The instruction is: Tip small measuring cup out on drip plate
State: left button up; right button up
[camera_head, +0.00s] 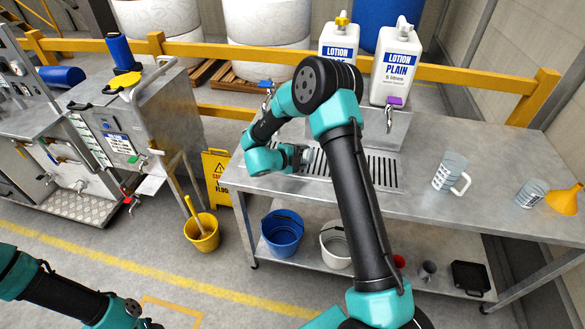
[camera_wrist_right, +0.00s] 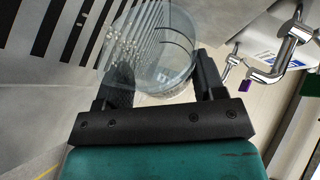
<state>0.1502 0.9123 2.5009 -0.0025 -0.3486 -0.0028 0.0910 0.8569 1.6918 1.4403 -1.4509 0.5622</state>
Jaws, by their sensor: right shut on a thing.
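My right gripper (camera_head: 303,157) is shut on a clear measuring cup (camera_wrist_right: 155,45), which sits between its two fingers in the right wrist view. In the head view the cup is mostly hidden by the gripper. The slotted drip plate (camera_head: 384,172) is set in the steel bench, partly covered by my right arm; the gripper is over its left end. Its dark slots (camera_wrist_right: 58,28) also show at upper left in the wrist view. I cannot tell the cup's exact tilt or its contents. My left gripper (camera_head: 151,323) is at the bottom edge, partly cut off.
A clear jug (camera_head: 446,171), a smaller clear cup (camera_head: 530,193) and a yellow funnel (camera_head: 565,200) stand on the bench at right. Two white lotion containers (camera_head: 397,66) with taps stand behind the plate. Buckets (camera_head: 282,233) sit on the lower shelf.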

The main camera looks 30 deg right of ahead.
jog(key=shift+w+a+r+n+g+h, duration=0.15)
jog(key=shift+w+a+n+g+h, duration=0.2)
jog(key=shift+n+h, duration=0.2)
jog(key=shift+w+a+r+n+g+h, duration=0.15)
jog(key=shift+w+a+n+g+h, duration=0.15)
jog(key=shift+n+h, duration=0.25)
jog(key=shift+w+r+n+h, duration=0.3)
jog(key=shift+r+n+h, duration=0.1)
jog(key=shift+r+n, duration=0.15)
jog(key=shift+s+f+m, duration=0.15)
jog(key=shift+f+m, duration=0.1)
jog(key=shift+s+d+f+m+t+y, duration=0.3)
jog(key=shift+s+d+m+t+y, duration=0.25)
jog(key=shift+m+y, duration=0.5)
jog(key=shift+s+d+f+m+t+y, duration=0.3)
jog(key=shift+s+f+m+y, duration=0.15)
jog(key=shift+m+y, duration=0.3)
jog(key=shift+a, duration=0.1)
jog(key=shift+r, duration=0.1)
